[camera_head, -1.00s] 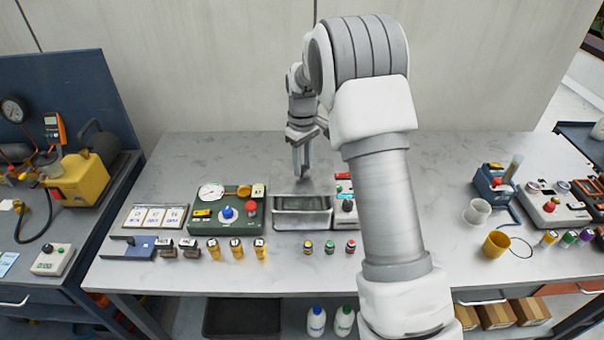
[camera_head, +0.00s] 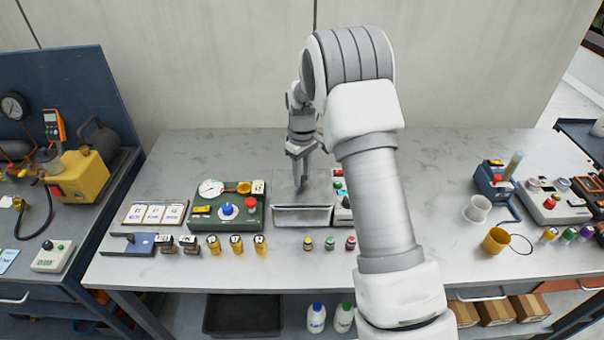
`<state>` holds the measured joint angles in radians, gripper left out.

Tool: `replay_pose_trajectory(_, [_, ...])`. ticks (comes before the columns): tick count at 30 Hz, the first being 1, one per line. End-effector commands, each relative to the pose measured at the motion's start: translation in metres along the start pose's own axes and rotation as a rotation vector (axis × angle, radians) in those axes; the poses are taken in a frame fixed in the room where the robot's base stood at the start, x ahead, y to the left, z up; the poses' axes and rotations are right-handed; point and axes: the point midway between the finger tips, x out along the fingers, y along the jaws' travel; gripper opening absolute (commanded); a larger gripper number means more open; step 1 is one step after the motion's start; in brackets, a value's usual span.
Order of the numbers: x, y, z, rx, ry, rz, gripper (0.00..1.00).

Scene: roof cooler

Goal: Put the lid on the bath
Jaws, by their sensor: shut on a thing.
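The bath (camera_head: 302,217) is a grey metal tank near the front middle of the bench, between a green control box and a small panel with coloured buttons. My gripper (camera_head: 303,183) points down over it and is shut on the lid (camera_head: 287,196), a flat grey metal plate. The lid covers the view into the bath, and only the front wall and rim show. Grey on grey, I cannot tell whether the lid touches the rim or hovers just above it. The exact grip on the lid is too small to see.
The green control box (camera_head: 228,209) stands close on the left. The button panel (camera_head: 341,204) is close on the right, partly behind my arm. Several small vials (camera_head: 330,243) stand in front. The bench behind the bath is clear up to the wall.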

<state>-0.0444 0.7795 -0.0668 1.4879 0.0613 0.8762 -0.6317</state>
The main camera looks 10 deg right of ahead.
Motion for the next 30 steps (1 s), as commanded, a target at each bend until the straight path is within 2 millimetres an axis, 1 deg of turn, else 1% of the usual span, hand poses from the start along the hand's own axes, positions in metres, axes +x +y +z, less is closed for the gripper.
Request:
replay_pose_trajectory(3, [0.001,0.000,0.000,0.000,0.001,0.000,0.00])
replay_pose_trajectory(4, [0.001,0.000,0.000,0.000,0.000,0.000,0.34])
replay_pose_trajectory(6, [0.001,0.000,0.000,0.000,0.000,0.000,0.47])
replay_pose_trajectory(9, [0.001,0.000,0.000,0.000,0.000,0.000,0.62])
replay_pose_trajectory(17, [0.001,0.000,0.000,0.000,0.000,0.000,0.62])
replay_pose_trajectory(20, [-0.004,0.000,0.000,0.000,0.000,0.000,0.62])
replay_pose_trajectory(25, [-0.024,0.001,-0.001,0.000,0.004,0.002,0.62])
replay_pose_trajectory(30, [-0.064,0.001,-0.001,0.001,0.005,0.002,0.62])
